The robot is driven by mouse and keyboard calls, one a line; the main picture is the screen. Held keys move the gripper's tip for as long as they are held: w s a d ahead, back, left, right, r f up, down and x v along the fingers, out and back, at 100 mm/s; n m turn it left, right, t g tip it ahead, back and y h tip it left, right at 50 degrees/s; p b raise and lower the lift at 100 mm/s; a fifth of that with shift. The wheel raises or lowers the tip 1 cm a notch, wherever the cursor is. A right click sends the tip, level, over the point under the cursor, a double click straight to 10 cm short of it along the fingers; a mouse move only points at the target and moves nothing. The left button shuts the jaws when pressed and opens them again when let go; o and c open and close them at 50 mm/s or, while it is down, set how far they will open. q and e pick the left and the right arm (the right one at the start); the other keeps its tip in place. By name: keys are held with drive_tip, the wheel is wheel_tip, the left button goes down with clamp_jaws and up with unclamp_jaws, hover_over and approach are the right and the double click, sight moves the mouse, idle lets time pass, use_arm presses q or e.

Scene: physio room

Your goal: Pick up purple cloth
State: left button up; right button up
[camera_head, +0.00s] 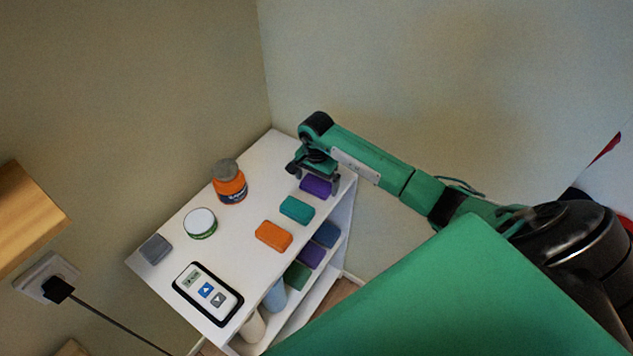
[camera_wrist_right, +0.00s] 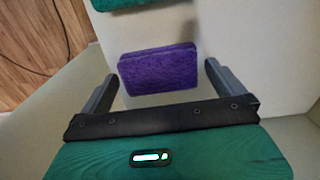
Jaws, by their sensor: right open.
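The purple cloth (camera_head: 316,186) is a small folded block on the white shelf top, near its far right corner. My right gripper (camera_head: 314,175) is over that corner, just beside the cloth in the head view. In the right wrist view the purple cloth (camera_wrist_right: 158,69) lies between and slightly beyond the two fingertips of my open right gripper (camera_wrist_right: 162,82). A gap shows on each side, and the fingers do not appear to touch it. My left gripper is not in view.
A teal cloth (camera_head: 297,209) and an orange cloth (camera_head: 273,236) lie in a row with it. An orange jar (camera_head: 229,183), a round tub (camera_head: 200,223), a grey block (camera_head: 155,249) and a remote-like device (camera_head: 208,293) share the top. Walls stand close behind.

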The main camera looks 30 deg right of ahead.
sight(316, 182)
drive_tip(key=shift+f, duration=0.5)
drive_tip(key=c, duration=0.8)
drive_tip(key=shift+r, duration=0.1)
wheel_tip(316, 182, up, 20)
drive_tip(key=b, duration=0.5)
drive_tip(key=shift+b, duration=0.35)
